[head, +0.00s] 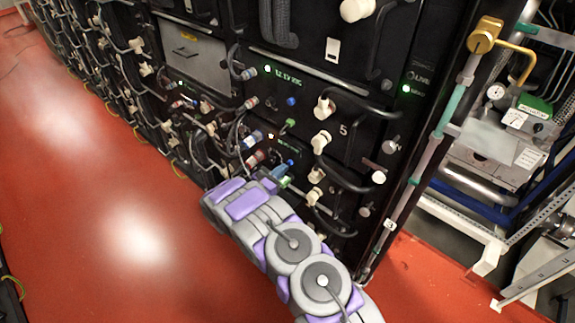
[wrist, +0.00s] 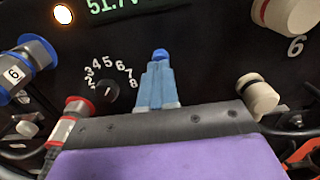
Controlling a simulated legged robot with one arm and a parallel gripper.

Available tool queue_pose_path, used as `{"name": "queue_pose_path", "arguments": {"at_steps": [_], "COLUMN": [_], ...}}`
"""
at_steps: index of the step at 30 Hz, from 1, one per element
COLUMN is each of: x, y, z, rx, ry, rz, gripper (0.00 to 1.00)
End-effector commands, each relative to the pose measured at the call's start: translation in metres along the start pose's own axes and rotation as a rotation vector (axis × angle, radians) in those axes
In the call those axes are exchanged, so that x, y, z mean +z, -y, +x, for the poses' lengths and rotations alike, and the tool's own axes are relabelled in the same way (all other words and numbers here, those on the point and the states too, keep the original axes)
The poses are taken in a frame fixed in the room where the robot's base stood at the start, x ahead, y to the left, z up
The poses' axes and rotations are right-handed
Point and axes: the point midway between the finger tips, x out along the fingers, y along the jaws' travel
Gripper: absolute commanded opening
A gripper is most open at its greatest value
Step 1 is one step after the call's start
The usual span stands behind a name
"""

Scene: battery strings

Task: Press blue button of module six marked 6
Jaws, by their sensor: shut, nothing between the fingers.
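The blue button (wrist: 160,53) shows in the wrist view on the black front of a module marked 6, under a green display reading about 51. My gripper (wrist: 158,66) has its light-blue fingers shut and empty. Its tips are right at the blue button and overlap its lower edge; I cannot tell whether they touch it. In the head view my gripper (head: 285,167) is at the lower part of the rack, with the small blue button (head: 291,162) by its tips.
A numbered dial (wrist: 107,89) is left of the fingers. A blue-ringed connector (wrist: 38,50), a red-ringed connector (wrist: 77,106) and a beige connector (wrist: 257,92) flank them. In the head view another blue button (head: 291,101) is on module 5 above. Red floor (head: 120,220) is clear at left.

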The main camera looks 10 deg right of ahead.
Motion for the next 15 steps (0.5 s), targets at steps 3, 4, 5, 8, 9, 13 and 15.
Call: {"name": "queue_pose_path", "arguments": {"at_steps": [3,4,5,8,9,13,15], "x": [-0.0002,-0.0002,-0.0002,-0.0002,-0.0002,-0.0002,-0.0002], "y": [0.0001,0.0001,0.0001,0.0,0.0,0.0,0.0], "z": [0.0023,0.0028,0.0033,0.005,0.0057,0.0079,0.0092], "rx": [0.0,-0.001,-0.001,0.0,0.0,0.0,-0.001], "ry": [0.0,0.0,0.0,0.0,0.0,0.0,0.0], "rz": [0.0,0.0,0.0,0.0,0.0,0.0,0.0], "gripper": [0.0,0.0,0.0,0.0,0.0,0.0,0.0]}}
